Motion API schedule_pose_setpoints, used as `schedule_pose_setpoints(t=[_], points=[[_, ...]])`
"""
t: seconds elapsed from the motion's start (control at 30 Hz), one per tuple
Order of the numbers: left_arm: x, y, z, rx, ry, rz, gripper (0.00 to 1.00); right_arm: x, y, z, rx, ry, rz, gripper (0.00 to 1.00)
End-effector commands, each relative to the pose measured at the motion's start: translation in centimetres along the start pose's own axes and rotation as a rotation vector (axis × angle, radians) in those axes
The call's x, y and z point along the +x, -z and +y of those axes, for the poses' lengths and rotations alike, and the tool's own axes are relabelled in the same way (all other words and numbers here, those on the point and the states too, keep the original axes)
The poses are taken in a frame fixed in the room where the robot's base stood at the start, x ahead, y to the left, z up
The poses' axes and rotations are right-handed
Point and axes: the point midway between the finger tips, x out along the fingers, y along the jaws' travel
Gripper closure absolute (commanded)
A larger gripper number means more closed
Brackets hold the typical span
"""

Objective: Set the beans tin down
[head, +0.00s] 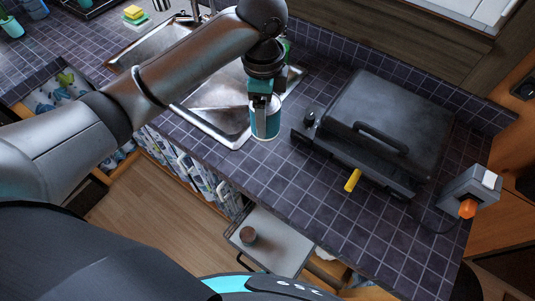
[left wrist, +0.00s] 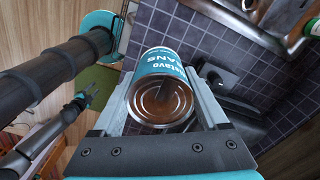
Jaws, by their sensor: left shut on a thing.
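The beans tin (head: 265,120) has a teal label and bare metal ends. My left gripper (head: 264,100) is shut on it from above, beside the right sink basin and left of the black grill. In the left wrist view the tin (left wrist: 165,65) sits between the two fingers of the gripper (left wrist: 170,95), its metal end facing the camera. The dark tiled counter (head: 290,195) lies below the tin. I cannot tell whether the tin touches it.
A black grill (head: 385,120) with a yellow-handled tool (head: 352,180) at its front stands to the right. The sink (head: 215,110) is to the left. A grey device with an orange knob (head: 467,208) stands at far right. Bare tiles lie in front of the grill.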

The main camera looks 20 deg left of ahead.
Motion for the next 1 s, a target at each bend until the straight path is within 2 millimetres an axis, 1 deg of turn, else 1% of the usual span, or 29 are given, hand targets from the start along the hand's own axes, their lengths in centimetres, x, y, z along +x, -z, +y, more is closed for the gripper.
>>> schedule_pose_setpoints(t=[0.03, 0.3, 0.4, 0.5, 0.6, 0.73, 0.9, 1.0], points=[[1.3, 0.0, 0.1, 0.0, -0.006, -0.001, 0.99, 0.1, 0.0, 0.0, 0.0, 0.0, 0.0, 0.53], [8.6, -0.1, 0.2, -0.001, -0.005, -0.003, 0.99, 0.7, 0.0, 0.0, 0.0, 0.0, 0.001, 0.53], [11.1, -0.1, 0.1, -0.001, -0.003, -0.002, 0.99, 0.9, 0.0, 0.0, 0.0, 0.0, 0.001, 0.53], [13.0, -0.1, 0.1, -0.001, -0.002, -0.001, 0.99, 1.1, 0.0, 0.0, 0.0, 0.0, 0.001, 0.53], [14.1, 0.0, 0.0, 0.0, 0.001, 0.0, 0.99, 1.2, -0.1, 0.0, 0.001, 0.0, 0.001, 0.53], [15.0, 0.0, 0.0, -0.001, 0.0, 0.001, 0.99, 1.3, -0.1, 0.0, 0.001, 0.0, 0.001, 0.53], [17.7, 0.0, 0.1, -0.001, -0.001, -0.001, 0.99, 1.7, -0.1, 0.0, 0.001, 0.0, 0.001, 0.53], [18.6, 0.0, 0.0, -0.001, 0.001, 0.0, 0.99, 1.8, -0.1, 0.0, 0.001, 0.0, 0.001, 0.53]])
